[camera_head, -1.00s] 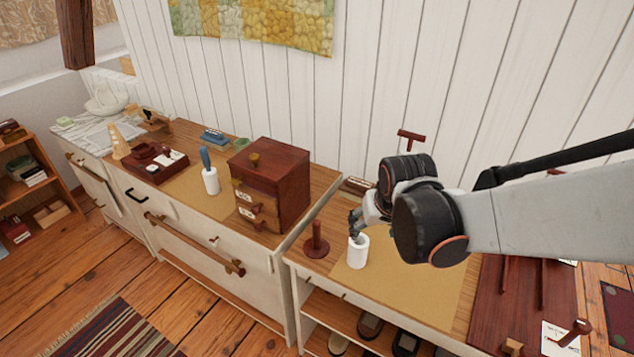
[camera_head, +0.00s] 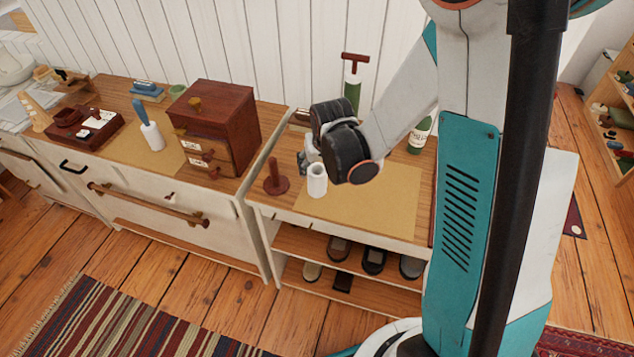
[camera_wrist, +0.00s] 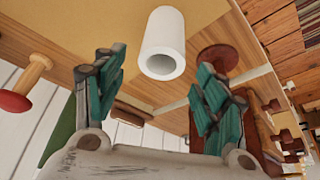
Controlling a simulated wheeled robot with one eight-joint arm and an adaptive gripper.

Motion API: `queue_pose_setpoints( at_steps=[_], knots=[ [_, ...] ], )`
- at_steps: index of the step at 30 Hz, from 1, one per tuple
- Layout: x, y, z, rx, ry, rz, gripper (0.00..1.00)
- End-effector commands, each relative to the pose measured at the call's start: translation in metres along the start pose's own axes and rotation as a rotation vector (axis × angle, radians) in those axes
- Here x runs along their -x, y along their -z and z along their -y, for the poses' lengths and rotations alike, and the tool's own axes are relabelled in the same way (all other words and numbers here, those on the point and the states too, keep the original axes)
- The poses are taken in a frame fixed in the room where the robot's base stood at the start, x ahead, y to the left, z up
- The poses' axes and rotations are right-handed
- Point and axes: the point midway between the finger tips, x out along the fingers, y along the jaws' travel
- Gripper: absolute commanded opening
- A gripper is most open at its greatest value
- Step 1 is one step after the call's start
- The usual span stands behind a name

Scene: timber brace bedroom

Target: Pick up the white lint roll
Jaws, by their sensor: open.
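The white lint roll (camera_head: 317,181) is a short hollow white cylinder, standing upright on the tan mat (camera_head: 375,200) of the right-hand counter. My gripper (camera_head: 304,160) is close behind it in the head view, partly hidden by the roll and my wrist. In the wrist view the white lint roll (camera_wrist: 163,40) appears with its open end facing the camera, between and just beyond the tips of my gripper (camera_wrist: 160,65). The teal-padded fingers are spread apart and empty. Neither finger visibly touches the roll.
A dark red peg stand (camera_head: 277,180) stands just left of the roll. A wooden drawer box (camera_head: 215,125) is further left, beside a blue-handled lint roller (camera_head: 150,130). The mat right of the roll is clear.

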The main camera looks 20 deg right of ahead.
Motion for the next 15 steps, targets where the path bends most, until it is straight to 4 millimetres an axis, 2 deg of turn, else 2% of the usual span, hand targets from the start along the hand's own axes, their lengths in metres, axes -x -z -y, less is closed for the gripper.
queue_pose_setpoints(
  at_steps=[8, 15],
  knots=[
    [-0.015, -0.001, 0.0, 0.0, 0.0, 0.0, 0.65],
    [-0.048, -0.004, 0.002, 0.0, 0.0, 0.0, 0.65]
  ],
)
